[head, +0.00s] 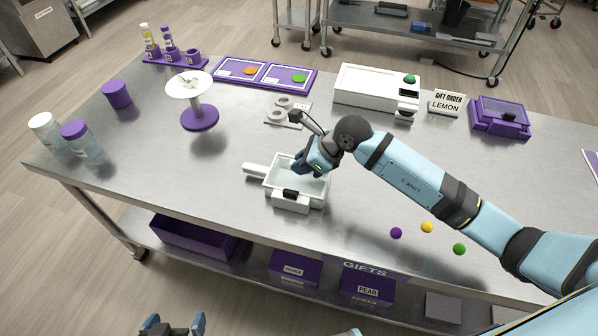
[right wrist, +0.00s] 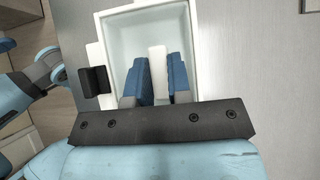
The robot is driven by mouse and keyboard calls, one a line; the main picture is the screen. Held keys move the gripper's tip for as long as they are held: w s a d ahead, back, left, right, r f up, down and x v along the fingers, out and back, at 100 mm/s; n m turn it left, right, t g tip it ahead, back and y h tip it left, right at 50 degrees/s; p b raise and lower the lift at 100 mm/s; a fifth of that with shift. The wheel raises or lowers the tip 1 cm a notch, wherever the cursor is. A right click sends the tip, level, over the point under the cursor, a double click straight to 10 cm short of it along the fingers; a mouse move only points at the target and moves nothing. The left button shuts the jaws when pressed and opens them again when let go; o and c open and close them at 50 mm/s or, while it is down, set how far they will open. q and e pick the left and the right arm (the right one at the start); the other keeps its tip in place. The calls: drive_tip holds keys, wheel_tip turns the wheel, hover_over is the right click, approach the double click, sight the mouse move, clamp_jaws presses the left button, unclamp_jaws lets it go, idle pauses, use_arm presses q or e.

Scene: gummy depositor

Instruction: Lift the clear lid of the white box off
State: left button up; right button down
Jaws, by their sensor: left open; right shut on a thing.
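The white box (head: 309,203) sits on the steel table, below the middle of the head view. It has a black knob (head: 290,194) on its front and a white bar sticking out to the left. Its top looks pale and glassy; I cannot tell whether the clear lid (right wrist: 120,50) is seated or slightly raised. My right gripper (head: 306,166) reaches over the box and is shut on a white handle (right wrist: 158,72) above the pale surface. My left gripper (head: 172,326) is open and empty at the bottom edge of the head view, away from the table top.
A white machine (head: 365,86) with a green button, a purple box (head: 500,116) and a purple stand (head: 199,118) are farther back. Jars (head: 82,140) stand at the left. Small coloured gummies (head: 427,227) lie at right front. The table left of the box is clear.

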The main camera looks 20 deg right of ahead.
drive_tip(key=shift+r+p, duration=0.85)
drive_tip(key=shift+r, duration=0.5)
wheel_tip(320, 180, up, 4)
drive_tip(key=shift+r+p, duration=0.1)
drive_tip(key=shift+p, duration=1.15)
